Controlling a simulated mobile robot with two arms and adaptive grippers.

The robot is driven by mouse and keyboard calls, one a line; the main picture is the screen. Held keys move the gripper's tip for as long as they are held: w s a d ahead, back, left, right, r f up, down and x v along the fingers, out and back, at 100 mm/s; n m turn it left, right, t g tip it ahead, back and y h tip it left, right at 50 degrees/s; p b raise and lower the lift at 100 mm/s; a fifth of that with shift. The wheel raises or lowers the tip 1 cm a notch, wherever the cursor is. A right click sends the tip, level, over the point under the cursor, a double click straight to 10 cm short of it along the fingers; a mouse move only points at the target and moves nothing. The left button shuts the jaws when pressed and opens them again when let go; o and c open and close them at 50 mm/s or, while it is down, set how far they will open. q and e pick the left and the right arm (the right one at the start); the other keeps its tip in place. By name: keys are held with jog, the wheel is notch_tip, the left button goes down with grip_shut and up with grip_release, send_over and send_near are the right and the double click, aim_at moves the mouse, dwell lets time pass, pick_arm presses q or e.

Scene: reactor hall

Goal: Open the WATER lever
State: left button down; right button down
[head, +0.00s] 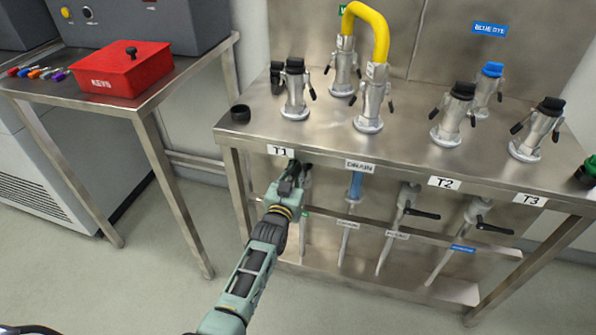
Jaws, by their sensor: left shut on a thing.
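My left gripper (291,175) reaches under the front edge of the steel bench, just below the T1 label (281,151). It is shut on a valve lever there; the gripper hides most of the lever, so its angle is hard to tell. Part of its pipe (304,200) shows beside the gripper, with a scrap of green label. No WATER wording is legible on it. My right gripper is not in view.
Couplings and a yellow hose (372,25) stand on the bench top (330,140). A red KEYS box (118,72) sits on the left table.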

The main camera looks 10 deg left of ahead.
pick_arm(q)
jog(key=shift+f, duration=0.1)
jog(key=c, duration=1.7)
grip_release()
jog(key=s, duration=1.2)
jog(key=shift+a, duration=0.15)
